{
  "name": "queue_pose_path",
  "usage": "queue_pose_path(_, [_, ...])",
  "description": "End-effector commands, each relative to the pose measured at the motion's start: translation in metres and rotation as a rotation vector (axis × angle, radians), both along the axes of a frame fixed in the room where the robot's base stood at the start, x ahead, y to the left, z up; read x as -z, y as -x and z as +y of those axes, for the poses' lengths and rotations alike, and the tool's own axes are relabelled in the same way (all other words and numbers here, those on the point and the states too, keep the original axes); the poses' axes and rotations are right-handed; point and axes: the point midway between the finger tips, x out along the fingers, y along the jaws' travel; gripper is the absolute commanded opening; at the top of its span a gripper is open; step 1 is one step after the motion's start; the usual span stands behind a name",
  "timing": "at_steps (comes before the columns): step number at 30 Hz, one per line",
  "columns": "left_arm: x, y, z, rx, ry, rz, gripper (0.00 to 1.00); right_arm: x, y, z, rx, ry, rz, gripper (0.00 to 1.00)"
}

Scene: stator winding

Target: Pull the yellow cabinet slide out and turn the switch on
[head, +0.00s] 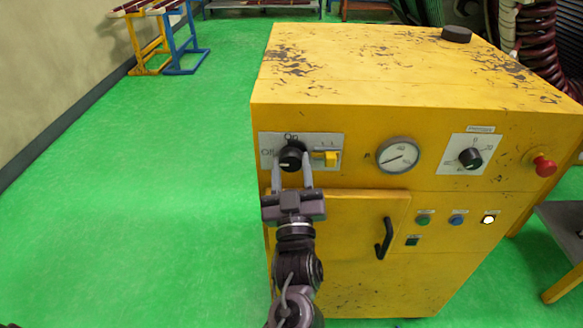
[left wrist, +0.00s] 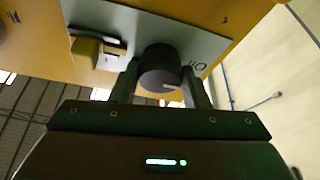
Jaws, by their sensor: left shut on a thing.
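The yellow cabinet (head: 340,120) stands in front of me with a grey switch plate (head: 330,140) at its upper left front. The black round switch knob (head: 290,159) sits on the plate between the marks Off and On. The yellow slide (head: 331,159) is just right of the knob; it also shows in the left wrist view (left wrist: 88,52). My left gripper (head: 292,178) is shut on the knob, with one finger on each side. The knob fills the gap between the fingers in the left wrist view (left wrist: 161,70). My right gripper is not in view.
A round gauge (head: 398,156), a second black dial (head: 471,158) and a red stop button (head: 544,166) are on the same front. The cabinet door with a black handle (head: 384,238) is below. Green floor (head: 130,200) is clear at the left.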

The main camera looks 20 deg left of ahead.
Motion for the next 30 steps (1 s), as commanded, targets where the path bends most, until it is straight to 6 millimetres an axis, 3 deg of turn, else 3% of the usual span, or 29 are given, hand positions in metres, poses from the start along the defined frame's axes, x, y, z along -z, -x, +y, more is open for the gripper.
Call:
queue_pose_path(3, [-0.002, 0.000, 0.000, 0.001, -0.023, 0.007, 0.19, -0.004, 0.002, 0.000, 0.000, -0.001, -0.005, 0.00])
queue_pose_path(11, [-0.005, 0.001, 0.001, 0.000, -0.156, 0.046, 0.19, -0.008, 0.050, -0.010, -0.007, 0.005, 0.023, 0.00])
queue_pose_path(30, [-0.008, 0.002, 0.006, 0.002, -0.727, 0.211, 0.19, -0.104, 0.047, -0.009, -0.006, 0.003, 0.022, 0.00])
